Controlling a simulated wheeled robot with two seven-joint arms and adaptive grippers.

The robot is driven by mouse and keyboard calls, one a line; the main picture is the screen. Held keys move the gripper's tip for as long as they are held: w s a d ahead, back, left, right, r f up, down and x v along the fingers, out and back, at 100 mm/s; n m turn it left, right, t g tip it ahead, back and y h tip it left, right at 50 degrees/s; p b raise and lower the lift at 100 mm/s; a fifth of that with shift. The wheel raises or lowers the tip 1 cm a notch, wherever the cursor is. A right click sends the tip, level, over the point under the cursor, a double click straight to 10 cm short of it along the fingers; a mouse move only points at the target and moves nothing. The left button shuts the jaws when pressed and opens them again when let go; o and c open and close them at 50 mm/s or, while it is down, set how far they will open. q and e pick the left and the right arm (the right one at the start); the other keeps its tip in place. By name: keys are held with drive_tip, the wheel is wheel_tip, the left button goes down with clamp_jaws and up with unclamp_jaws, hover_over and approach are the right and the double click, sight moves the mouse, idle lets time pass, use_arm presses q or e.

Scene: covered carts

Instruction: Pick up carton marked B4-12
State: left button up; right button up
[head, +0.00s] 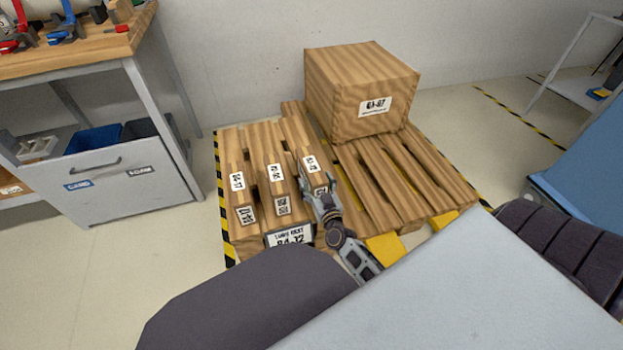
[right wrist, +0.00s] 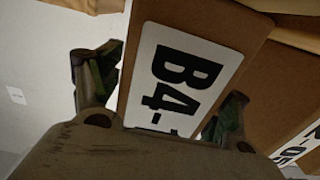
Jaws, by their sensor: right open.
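The carton marked B4-1 and a cut-off last character (right wrist: 215,35) fills the middle of the right wrist view. It is a brown box with a white label. In the head view it appears to be the rightmost of three small labelled cartons (head: 312,163) on the wooden pallet (head: 440,178). My right gripper (head: 327,205) is at its near end. In the right wrist view, the open fingers (right wrist: 165,100) stand on either side of the carton. I cannot tell whether they touch it. My left gripper is not in view.
Two other small cartons stand close by on the left, a middle one (head: 277,178) and a left one (head: 238,185). A large box (head: 362,88) sits at the pallet's back. A sign reading B4-12 (head: 289,237) is on the pallet's front. A workbench (head: 130,65) stands left.

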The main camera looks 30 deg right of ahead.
sight(315, 171)
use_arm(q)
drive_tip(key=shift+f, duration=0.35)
use_arm(e)
drive_tip(key=shift+w+d, duration=0.1)
drive_tip(key=shift+w, duration=0.3)
drive_tip(key=c, duration=1.2)
drive_tip(key=shift+r, duration=0.1)
drive_tip(key=shift+c, duration=1.3)
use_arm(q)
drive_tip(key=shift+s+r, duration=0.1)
use_arm(e)
drive_tip(key=shift+r, duration=0.1)
drive_tip(key=shift+r+p, duration=0.4)
drive_tip(key=shift+r, duration=0.2)
wheel_tip(315, 171, up, 7)
drive_tip(key=p, duration=0.4)
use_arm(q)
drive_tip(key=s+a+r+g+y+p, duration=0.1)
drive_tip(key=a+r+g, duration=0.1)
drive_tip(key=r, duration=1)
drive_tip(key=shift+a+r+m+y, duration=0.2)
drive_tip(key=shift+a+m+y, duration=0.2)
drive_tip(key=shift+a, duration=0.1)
use_arm(e)
drive_tip(key=shift+r, duration=0.8)
